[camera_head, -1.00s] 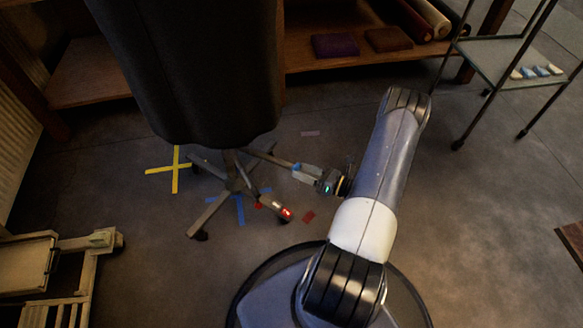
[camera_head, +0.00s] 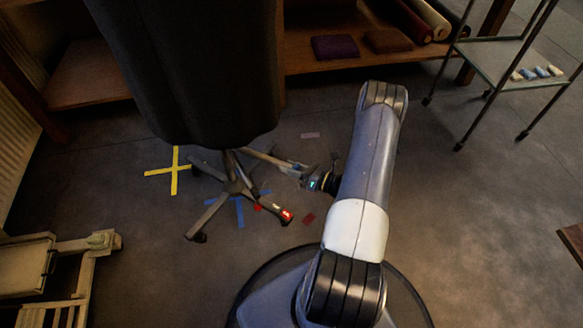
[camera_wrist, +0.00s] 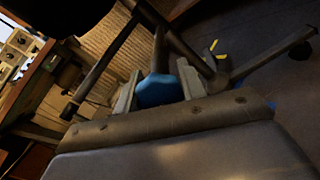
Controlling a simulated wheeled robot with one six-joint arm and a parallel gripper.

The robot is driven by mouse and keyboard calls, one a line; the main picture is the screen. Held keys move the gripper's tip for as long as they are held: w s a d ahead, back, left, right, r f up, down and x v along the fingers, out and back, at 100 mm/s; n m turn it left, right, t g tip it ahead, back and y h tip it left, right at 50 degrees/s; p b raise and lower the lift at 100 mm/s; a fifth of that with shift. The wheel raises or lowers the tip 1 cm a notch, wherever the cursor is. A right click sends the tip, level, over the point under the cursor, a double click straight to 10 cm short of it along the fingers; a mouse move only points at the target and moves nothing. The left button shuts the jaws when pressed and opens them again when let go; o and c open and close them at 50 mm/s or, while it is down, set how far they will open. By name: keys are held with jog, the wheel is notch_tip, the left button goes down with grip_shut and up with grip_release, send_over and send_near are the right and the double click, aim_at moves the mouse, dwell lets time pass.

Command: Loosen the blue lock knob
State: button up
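The blue lock knob (camera_wrist: 158,91) shows in the wrist view between the two fingers of my gripper (camera_wrist: 157,88), in front of a dark metal post. The fingers stand apart, one on each side of it; I cannot make out whether they touch it. In the head view my gripper (camera_head: 290,169) is low, beside a leg of the wheeled stand (camera_head: 230,172), and the knob cannot be told apart there. The stand carries a large dark form (camera_head: 195,75) that hides its upper part.
A red-lit foot (camera_head: 286,214) of the stand lies just below my gripper. Yellow tape (camera_head: 174,171) and blue tape (camera_head: 240,211) mark the floor. A wooden shelf (camera_head: 330,64) is behind, a glass-topped trolley (camera_head: 497,62) at right, a pale wooden frame (camera_head: 75,243) at left.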

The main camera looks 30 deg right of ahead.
jog(key=c, duration=0.4)
jog(key=shift+c, duration=0.2)
jog(key=n+b, duration=0.3)
jog(key=n, duration=0.2)
jog(key=shift+f+n, duration=0.15)
jog(key=shift+n, duration=0.25)
jog(key=n+b, duration=0.3)
jog(key=n, duration=0.2)
jog(key=shift+b, duration=0.35)
jog(key=n+b, duration=0.1)
jog(key=n, duration=0.5)
jog(key=shift+b, duration=0.3)
jog(key=n, duration=0.5)
jog(key=shift+n, duration=0.4)
